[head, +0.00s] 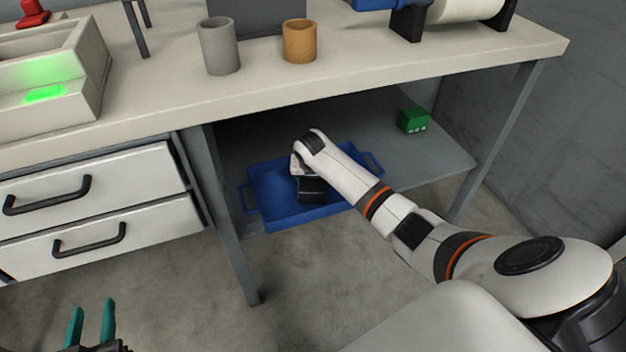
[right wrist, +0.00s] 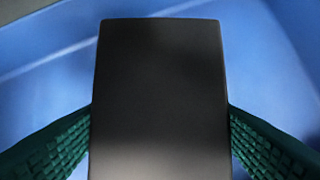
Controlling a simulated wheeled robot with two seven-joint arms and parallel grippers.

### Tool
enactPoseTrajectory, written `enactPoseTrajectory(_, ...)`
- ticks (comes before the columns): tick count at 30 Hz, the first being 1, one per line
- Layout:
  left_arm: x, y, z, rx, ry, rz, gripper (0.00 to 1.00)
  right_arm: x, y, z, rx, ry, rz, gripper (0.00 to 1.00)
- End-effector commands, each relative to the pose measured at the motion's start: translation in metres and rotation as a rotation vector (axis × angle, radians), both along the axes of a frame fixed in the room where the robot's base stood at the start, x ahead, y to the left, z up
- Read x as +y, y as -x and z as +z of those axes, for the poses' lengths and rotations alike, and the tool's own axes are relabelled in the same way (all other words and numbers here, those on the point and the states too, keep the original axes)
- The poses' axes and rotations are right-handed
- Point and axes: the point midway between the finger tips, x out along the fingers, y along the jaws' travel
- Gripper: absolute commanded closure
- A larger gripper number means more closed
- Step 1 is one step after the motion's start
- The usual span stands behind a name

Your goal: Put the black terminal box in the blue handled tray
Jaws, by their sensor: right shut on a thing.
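The blue handled tray (head: 262,205) sits on the shelf under the bench, with a handle at each end. My right arm reaches over the tray, and its gripper is mostly hidden by the wrist in the head view. In the right wrist view, the right gripper (right wrist: 160,130) is shut on the black terminal box (right wrist: 160,90), with a green finger on each side. Blue tray surface (right wrist: 40,60) shows behind the box. Whether the box touches the tray floor I cannot tell. My left gripper (head: 91,322) is open and empty at the lower left, away from the bench.
A green box (head: 414,121) stands on the shelf right of the tray. The bench top (head: 370,62) overhangs the shelf, with a grey cup (head: 219,46) and a brown cup (head: 299,41) on it. Drawers (head: 90,190) stand left, and a bench leg (head: 232,255) is near the tray.

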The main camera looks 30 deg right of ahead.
Motion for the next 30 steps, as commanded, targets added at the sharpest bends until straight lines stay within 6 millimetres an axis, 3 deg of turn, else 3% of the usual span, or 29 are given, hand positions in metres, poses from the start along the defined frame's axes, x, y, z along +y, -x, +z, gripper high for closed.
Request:
enactPoseTrajectory(12,-0.001,-0.001,0.003,-0.016,0.004,-0.001,0.64,0.000,-0.001,-0.002,-0.003,-0.001,0.000,0.75)
enactPoseTrajectory(13,-0.001,-0.001,0.003,-0.014,0.003,-0.001,0.64,0.000,0.000,-0.004,0.001,-0.001,0.000,0.29)
enactPoseTrajectory(16,-0.001,-0.001,0.003,-0.014,0.003,-0.001,0.64,0.000,0.000,-0.004,0.001,-0.001,0.000,0.12)
enactPoseTrajectory(28,0.000,0.000,0.003,-0.009,0.002,0.000,0.64,0.000,0.000,0.002,-0.001,0.000,0.000,0.10)
enactPoseTrajectory(30,0.002,0.002,-0.005,0.047,-0.011,0.003,0.64,0.002,0.001,0.006,-0.001,0.000,0.000,0.10)
